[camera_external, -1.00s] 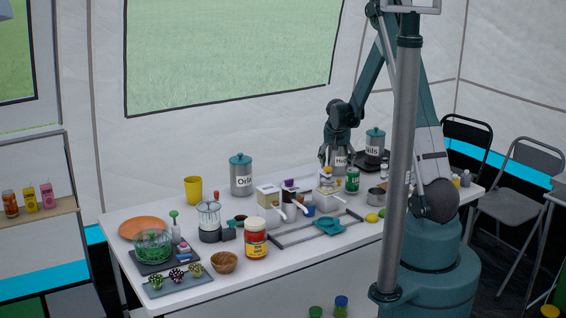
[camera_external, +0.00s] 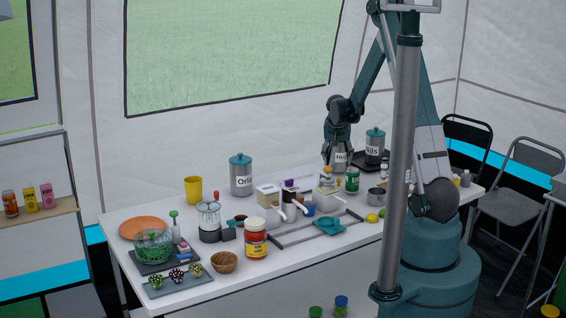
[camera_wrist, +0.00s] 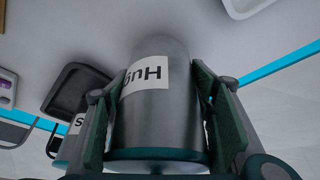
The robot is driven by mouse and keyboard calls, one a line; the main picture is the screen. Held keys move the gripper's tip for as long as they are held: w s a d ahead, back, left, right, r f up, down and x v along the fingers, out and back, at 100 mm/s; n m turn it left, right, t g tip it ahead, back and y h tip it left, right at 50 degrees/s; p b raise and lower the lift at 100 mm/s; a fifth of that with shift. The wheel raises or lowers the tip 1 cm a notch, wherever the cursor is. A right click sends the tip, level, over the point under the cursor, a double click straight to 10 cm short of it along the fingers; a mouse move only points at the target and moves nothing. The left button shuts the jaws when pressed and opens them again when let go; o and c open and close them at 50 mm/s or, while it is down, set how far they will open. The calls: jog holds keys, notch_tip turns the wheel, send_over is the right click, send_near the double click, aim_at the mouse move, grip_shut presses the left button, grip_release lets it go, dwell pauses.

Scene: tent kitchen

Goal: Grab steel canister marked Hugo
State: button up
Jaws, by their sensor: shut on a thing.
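The steel canister marked Hugo (camera_wrist: 155,110) fills the middle of the wrist view, where its white label reads upside down. It has a dark teal lid rim. My gripper (camera_wrist: 158,120) has a green-padded finger on each side of the canister and is shut on it. In the external view the canister (camera_external: 341,158) stands at the back right of the table, with my gripper (camera_external: 340,146) over its top from above. The gripper hides the upper part of the canister, and I cannot tell whether its base touches the table.
A steel canister labelled "ils" (camera_external: 374,150) stands close on the right, by a dark tray (camera_wrist: 75,90). A green can (camera_external: 352,181) and a white box with a handle (camera_external: 327,193) are in front. The "Orla" canister (camera_external: 241,178) is farther left on the table (camera_external: 300,257).

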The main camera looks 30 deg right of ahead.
notch_tip(320, 180, up, 8)
jog(key=shift+r+p, duration=0.15)
jog(key=shift+p, duration=0.45)
jog(key=shift+a, duration=0.1)
dwell(0.3)
